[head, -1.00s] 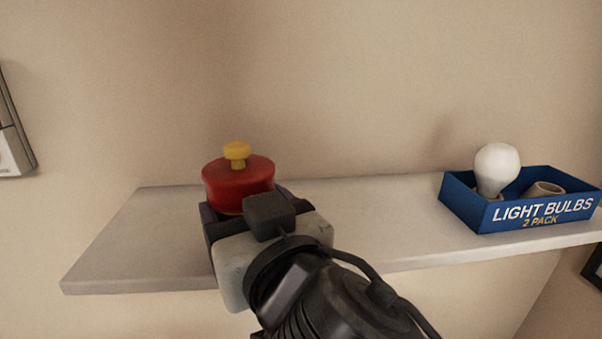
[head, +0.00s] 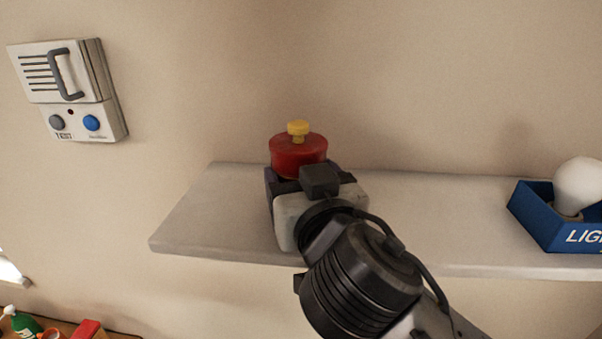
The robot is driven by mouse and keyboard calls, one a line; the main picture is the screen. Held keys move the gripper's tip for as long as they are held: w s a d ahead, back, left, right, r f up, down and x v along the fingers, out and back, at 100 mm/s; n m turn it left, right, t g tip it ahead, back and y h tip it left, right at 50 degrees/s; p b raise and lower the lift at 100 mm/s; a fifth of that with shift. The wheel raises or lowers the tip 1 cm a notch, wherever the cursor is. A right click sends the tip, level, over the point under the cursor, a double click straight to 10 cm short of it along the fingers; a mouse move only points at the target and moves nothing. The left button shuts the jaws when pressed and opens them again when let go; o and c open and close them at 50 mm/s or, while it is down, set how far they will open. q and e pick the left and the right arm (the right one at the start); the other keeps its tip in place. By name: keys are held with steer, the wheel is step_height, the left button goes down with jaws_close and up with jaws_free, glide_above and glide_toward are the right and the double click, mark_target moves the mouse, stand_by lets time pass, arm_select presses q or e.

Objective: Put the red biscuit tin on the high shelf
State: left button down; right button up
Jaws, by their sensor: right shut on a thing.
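The red biscuit tin (head: 298,154) is round, with a yellow knob on its lid. It is upright at the left part of the high shelf (head: 205,215), a pale board on the wall. My right gripper (head: 297,182) comes from the front right and is shut on the tin. Its body hides the tin's lower part, so I cannot tell whether the tin touches the shelf. My left gripper is not in view.
A blue light bulb box (head: 545,222) with a white bulb (head: 578,186) stands on the shelf at right. The shelf between it and the tin is clear. A wall intercom (head: 72,90) hangs at upper left. A green bottle (head: 24,324) and other items lie below at lower left.

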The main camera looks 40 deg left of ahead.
steer(key=shift+f, duration=0.15)
steer(key=o, duration=1.1)
steer(key=shift+f, duration=0.1)
steer(key=o, duration=0.5)
steer(key=shift+r, duration=0.35)
steer(key=b+v, duration=0.4)
steer(key=v, duration=0.8)
